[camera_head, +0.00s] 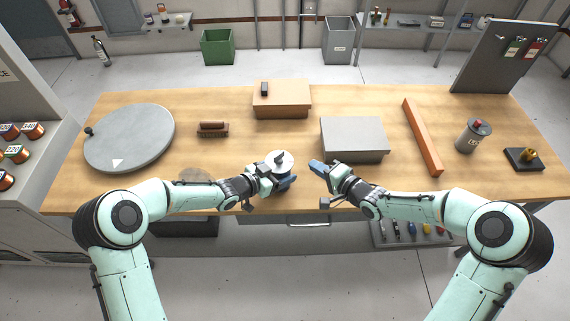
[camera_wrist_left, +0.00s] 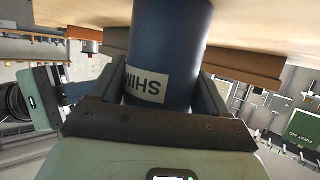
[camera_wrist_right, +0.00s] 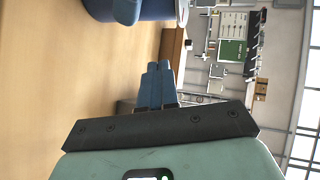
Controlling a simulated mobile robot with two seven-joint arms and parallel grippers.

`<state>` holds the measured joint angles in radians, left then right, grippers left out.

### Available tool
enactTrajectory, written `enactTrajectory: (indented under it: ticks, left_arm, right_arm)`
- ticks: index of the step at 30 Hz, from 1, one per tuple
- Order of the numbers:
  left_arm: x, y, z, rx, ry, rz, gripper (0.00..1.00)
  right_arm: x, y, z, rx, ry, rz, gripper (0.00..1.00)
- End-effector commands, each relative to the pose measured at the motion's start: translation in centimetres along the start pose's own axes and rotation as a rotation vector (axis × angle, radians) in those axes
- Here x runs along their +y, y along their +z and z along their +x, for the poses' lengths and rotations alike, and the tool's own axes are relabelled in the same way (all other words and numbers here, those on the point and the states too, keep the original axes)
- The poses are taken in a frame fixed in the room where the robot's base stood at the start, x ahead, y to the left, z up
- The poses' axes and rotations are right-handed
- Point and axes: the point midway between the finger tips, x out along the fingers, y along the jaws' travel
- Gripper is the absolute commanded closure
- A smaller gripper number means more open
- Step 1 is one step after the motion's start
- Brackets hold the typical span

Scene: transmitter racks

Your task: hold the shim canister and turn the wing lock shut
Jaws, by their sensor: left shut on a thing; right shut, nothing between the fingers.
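The shim canister (camera_head: 291,168) stands near the front middle of the workbench. It has a white top with a dark wing lock (camera_head: 280,157) on it. My left gripper (camera_head: 279,178) is shut around its body from the side. The left wrist view shows the blue canister (camera_wrist_left: 172,40) with its SHIM label (camera_wrist_left: 147,84) between the two fingers. My right gripper (camera_head: 314,164) is shut and empty, to the right of the canister and apart from it. In the right wrist view its fingers (camera_wrist_right: 158,78) are together, with part of the blue canister (camera_wrist_right: 150,8) at the top edge.
A grey box (camera_head: 353,138) stands just behind my right gripper. A wooden box (camera_head: 281,100) and a brush (camera_head: 212,129) lie farther back. A round grey plate (camera_head: 130,140) is at the left. A long orange bar (camera_head: 422,137) and a labelled can (camera_head: 468,138) are at the right.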

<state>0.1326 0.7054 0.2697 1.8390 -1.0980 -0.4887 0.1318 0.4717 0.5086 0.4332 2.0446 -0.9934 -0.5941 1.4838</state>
Motion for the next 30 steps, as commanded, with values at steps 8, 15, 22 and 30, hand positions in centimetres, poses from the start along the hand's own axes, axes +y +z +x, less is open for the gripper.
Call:
enactTrajectory:
  ticks: [8,15,22,30]
  left_arm:
    - [0.0,-0.1,0.0,0.003,0.0,0.001,0.71]
    - [0.0,-0.2,0.0,0.003,0.0,0.001,0.71]
    - [0.0,-0.2,0.0,0.003,0.0,0.001,0.71]
    - [0.0,-0.2,0.0,0.003,0.0,0.001,0.71]
  right_arm:
    - [-0.6,5.6,-7.3,-0.049,-0.23,0.061,1.0]
    - [-1.5,7.2,-9.4,-0.052,-0.311,0.093,1.0]
    - [-2.5,7.4,-6.5,-0.055,-0.318,0.093,1.0]
    - [-4.4,7.7,-0.9,-0.055,-0.317,0.093,1.0]
